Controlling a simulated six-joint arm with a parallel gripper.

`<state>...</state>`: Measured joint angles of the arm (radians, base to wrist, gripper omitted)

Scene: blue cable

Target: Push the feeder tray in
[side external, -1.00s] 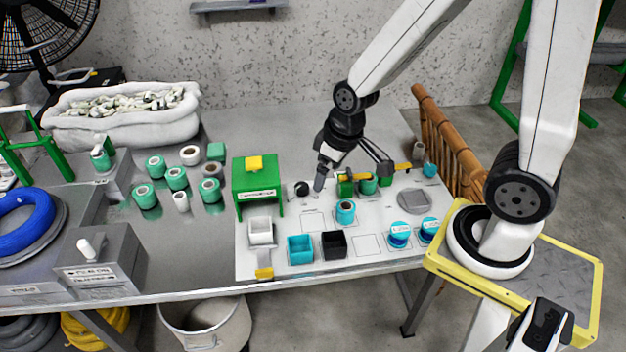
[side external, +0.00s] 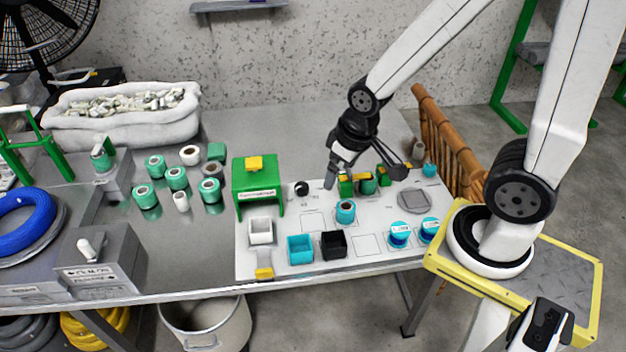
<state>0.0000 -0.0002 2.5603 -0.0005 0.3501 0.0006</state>
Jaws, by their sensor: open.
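The feeder is a green box (side external: 271,200) with a yellow block on top, standing on a white board. A white tray (side external: 261,231) sticks out of its front toward the near table edge, with a yellow tab (side external: 264,273) at its front end. My gripper (side external: 367,176) is open, fingers spread wide and pointing down, to the right of the feeder and well apart from the tray. It is over the back of the board, near a green holder (side external: 346,187) with a teal spool. I cannot tell whether the fingers touch the holder.
Cyan (side external: 300,249) and black (side external: 333,244) open boxes stand right of the tray. Several green spools (side external: 176,178) stand left of the feeder. A grey switch box (side external: 100,262) is at the near left.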

